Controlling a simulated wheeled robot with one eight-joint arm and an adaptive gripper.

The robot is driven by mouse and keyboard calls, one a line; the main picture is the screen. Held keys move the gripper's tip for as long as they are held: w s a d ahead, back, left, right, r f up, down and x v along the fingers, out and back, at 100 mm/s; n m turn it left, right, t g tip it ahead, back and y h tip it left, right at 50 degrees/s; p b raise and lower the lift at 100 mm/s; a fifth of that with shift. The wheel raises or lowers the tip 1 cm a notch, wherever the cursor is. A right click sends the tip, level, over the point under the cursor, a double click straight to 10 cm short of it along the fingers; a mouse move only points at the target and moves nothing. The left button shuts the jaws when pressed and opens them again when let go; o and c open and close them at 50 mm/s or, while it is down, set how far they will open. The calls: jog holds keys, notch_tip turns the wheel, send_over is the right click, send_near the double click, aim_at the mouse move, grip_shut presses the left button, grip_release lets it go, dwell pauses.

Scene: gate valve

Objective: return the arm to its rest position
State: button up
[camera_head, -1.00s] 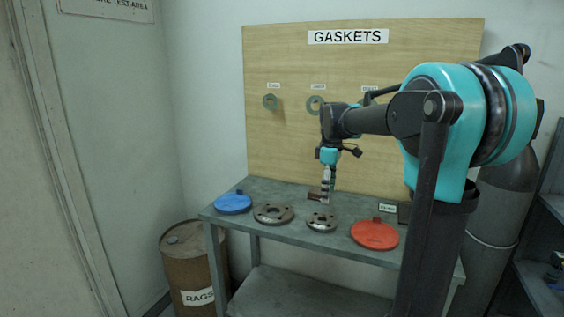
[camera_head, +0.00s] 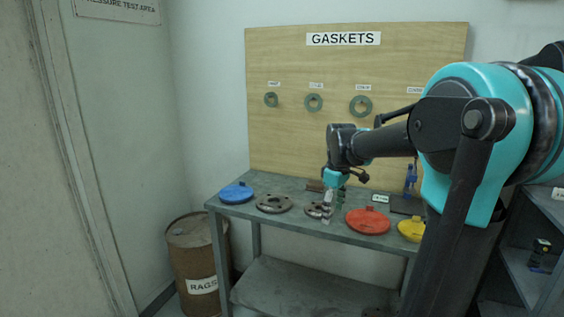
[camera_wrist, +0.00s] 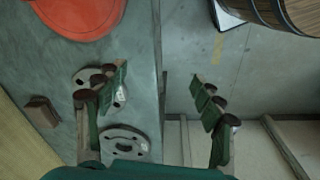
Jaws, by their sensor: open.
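My arm reaches across the right side of the head view, bent, with my gripper (camera_head: 328,208) pointing down near the front edge of the workbench (camera_head: 290,222). In the wrist view my gripper (camera_wrist: 160,100) shows its two green-padded fingers spread apart with nothing between them. One finger overlaps a small grey flange (camera_wrist: 86,76) on the bench; the other is over the floor beyond the bench edge. Whether a finger touches the flange cannot be told.
The bench holds a blue disc (camera_head: 236,193), a grey flange (camera_head: 274,203), a red disc (camera_head: 368,221) and a yellow disc (camera_head: 411,229). A gasket board (camera_head: 290,140) stands behind. A rags barrel (camera_head: 195,260) stands left; shelves (camera_head: 530,260) stand right.

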jog(key=s+d+f+m+t, duration=0.3)
jog(key=s+f+m, duration=0.7)
jog(key=s+f, duration=0.7)
jog(key=shift+s+f+m, duration=0.2)
jog(key=shift+s+m, duration=0.1)
jog(key=shift+s, duration=0.7)
jog(key=shift+a, duration=0.1)
